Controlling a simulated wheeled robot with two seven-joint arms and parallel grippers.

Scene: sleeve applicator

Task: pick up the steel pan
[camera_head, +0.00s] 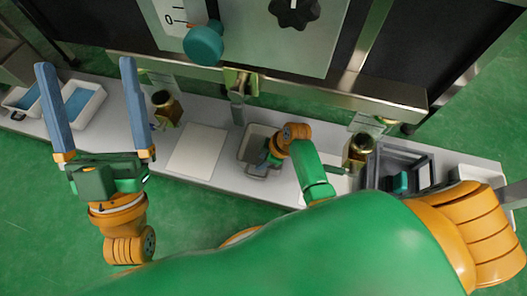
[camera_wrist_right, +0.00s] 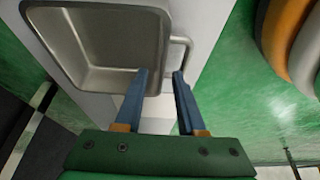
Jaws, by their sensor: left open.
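The steel pan (camera_head: 250,148) sits on the narrow counter near the middle of the head view. In the right wrist view the pan (camera_wrist_right: 112,38) is an empty, deep rectangular tray with a looped handle (camera_wrist_right: 187,52) on its right side. My right gripper (camera_wrist_right: 161,72) is open, with its blue fingertips close to the handle; I cannot tell whether they touch it. In the head view my right gripper is mostly hidden by its orange and green wrist, over the pan's right side. My left gripper (camera_head: 87,63) is wide open and empty at the left.
A white board (camera_head: 197,151) lies left of the pan. White trays with blue contents (camera_head: 78,102) stand at the far left. Brass-coloured containers (camera_head: 166,106) (camera_head: 358,150) stand on the counter. A dark frame (camera_head: 418,171) lies at right. A machine panel with a black knob (camera_head: 294,10) rises behind.

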